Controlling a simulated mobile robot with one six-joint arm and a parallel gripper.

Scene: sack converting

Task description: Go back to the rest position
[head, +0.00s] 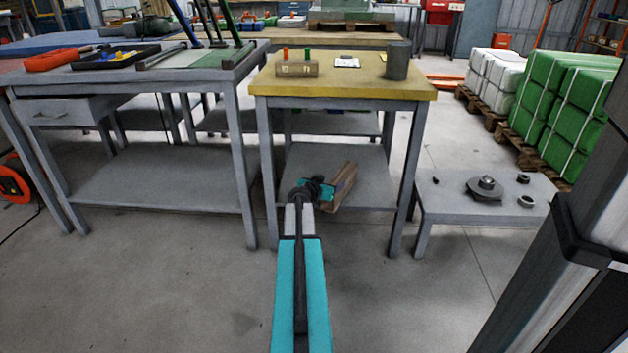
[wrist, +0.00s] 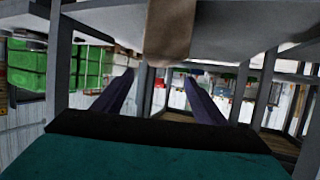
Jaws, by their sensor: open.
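My arm reaches forward and low from the bottom of the head view. My gripper (head: 320,189) is at the lower shelf of the yellow-topped table, close to a brown box-like thing (head: 344,186). In the wrist view, which looks upside down, my gripper's two dark fingers (wrist: 160,77) are spread apart with nothing between their tips. The brown thing (wrist: 170,28) shows at the top of that view, outside the fingers. In the head view I cannot tell whether the gripper touches it.
The yellow tabletop (head: 300,88) and lower shelf (head: 290,163) frame the gripper above and below, with legs either side. A grey bench (head: 150,75) stands left. A low table (head: 455,205) with metal parts stands right. Green bales (head: 560,105) are beyond. The front floor is open.

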